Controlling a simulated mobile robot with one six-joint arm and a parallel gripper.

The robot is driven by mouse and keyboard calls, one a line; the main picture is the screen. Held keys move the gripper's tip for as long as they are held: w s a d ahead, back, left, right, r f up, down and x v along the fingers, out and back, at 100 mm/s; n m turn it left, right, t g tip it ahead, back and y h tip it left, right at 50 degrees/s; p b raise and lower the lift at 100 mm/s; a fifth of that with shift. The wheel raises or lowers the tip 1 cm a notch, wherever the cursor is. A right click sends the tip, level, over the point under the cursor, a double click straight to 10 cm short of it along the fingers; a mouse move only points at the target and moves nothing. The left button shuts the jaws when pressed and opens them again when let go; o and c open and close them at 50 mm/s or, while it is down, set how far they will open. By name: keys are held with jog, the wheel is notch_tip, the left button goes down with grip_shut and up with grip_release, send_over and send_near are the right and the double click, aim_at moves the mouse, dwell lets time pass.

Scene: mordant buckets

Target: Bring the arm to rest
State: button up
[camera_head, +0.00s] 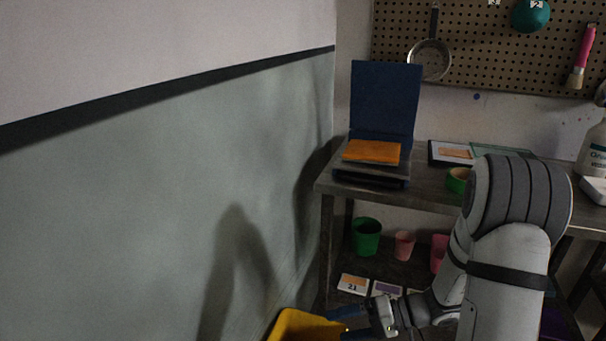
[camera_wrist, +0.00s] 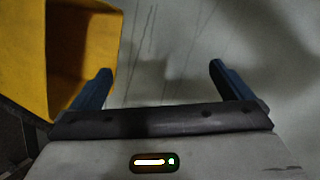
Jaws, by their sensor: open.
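My gripper (camera_head: 347,323) is low in the head view, at the end of my grey and white arm, in front of the lower shelf. In the wrist view my gripper (camera_wrist: 160,80) has its two blue fingers spread wide with nothing between them. A yellow container (camera_head: 300,327) is beside the fingers at the bottom edge of the head view. It also fills the upper left of the wrist view (camera_wrist: 25,55), close to the left finger. I cannot tell whether they touch.
A workbench (camera_head: 430,193) holds a blue upright panel (camera_head: 384,98) with an orange piece (camera_head: 371,152) before it. Below are a green bucket (camera_head: 366,236), pink cups (camera_head: 404,245) and numbered cards (camera_head: 353,284). A pan (camera_head: 430,60) hangs on the pegboard. The left wall is bare.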

jog(key=s+d+r+h+p, duration=0.1)
jog(key=s+r+h+p, duration=0.3)
jog(key=r, duration=0.5)
jog(key=s+d+r+h+p, duration=0.1)
jog(key=s+r+h+p, duration=0.2)
jog(key=r+p, duration=0.4)
jog(key=s+d+r+h+p, duration=0.1)
jog(key=s+r+h+p, duration=0.3)
jog(key=r, duration=0.8)
jog(key=shift+s+m+g+h+p, duration=0.3)
jog(key=shift+s+p, duration=0.15)
jog(key=shift+p, duration=0.3)
jog(key=d+r+t+h+p, duration=0.1)
jog(key=r, duration=0.1)
jog(key=r+m+t+p, duration=0.1)
jog(key=r, duration=0.2)
jog(key=s+d+r+h+p, duration=0.1)
jog(key=r, duration=0.1)
jog(key=shift+d+r+t+h+p, duration=0.2)
jog(key=shift+d+t+h+p, duration=0.1)
jog(key=shift+t, duration=0.1)
